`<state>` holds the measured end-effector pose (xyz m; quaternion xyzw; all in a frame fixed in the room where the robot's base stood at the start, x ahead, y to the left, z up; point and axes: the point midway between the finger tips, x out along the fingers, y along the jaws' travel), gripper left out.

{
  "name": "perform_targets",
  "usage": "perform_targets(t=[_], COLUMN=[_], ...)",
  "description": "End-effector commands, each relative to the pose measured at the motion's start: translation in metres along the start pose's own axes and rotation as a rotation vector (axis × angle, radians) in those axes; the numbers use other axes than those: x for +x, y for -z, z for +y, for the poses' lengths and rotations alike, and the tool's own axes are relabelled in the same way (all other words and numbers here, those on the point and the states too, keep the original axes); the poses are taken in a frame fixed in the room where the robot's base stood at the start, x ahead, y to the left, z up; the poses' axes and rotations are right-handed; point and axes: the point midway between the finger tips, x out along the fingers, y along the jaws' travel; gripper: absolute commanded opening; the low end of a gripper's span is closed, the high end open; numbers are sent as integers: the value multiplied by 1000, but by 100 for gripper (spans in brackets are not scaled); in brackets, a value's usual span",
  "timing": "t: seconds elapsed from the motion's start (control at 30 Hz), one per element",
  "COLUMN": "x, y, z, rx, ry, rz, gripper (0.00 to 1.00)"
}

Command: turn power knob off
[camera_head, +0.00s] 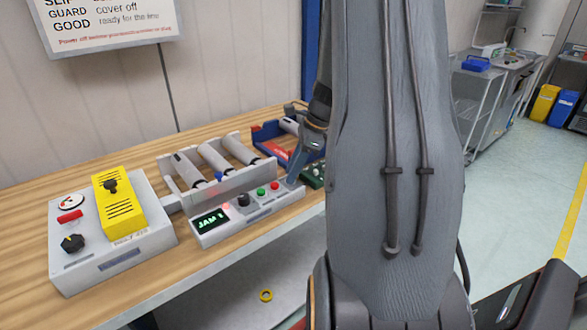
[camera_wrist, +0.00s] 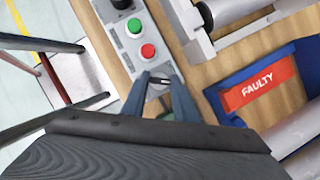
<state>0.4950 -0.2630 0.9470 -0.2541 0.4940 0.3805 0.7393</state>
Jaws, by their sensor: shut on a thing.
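A grey control panel (camera_head: 225,226) stands on the bench with a lit display reading what looks like JAM 1, a black knob (camera_head: 243,199), a green button (camera_head: 261,192) and a red button (camera_head: 275,186). My gripper (camera_head: 292,180) is at the panel's right end, beside the red button. In the wrist view, my gripper (camera_wrist: 163,78) is shut on a small dark knob (camera_wrist: 161,80) with a pale mark, just past the red button (camera_wrist: 147,50). The fingers hide part of this knob, and its label cannot be read.
A grey box with a yellow cover (camera_head: 120,203) and another black knob (camera_head: 72,243) stands at the left. Rollers (camera_head: 215,158) lie behind the panel. A blue bin labelled FAULTY (camera_wrist: 225,112) is close to my gripper. A yellow ring (camera_head: 265,295) lies below the bench.

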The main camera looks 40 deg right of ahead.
Motion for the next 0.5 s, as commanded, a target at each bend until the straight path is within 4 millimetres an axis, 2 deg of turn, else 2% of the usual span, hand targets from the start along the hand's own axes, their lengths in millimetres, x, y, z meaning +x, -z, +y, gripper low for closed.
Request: perform_targets(t=[0.5], x=[-1], y=[-1], z=[-4], rx=[-441], ry=[-182], rz=[0], gripper=[4])
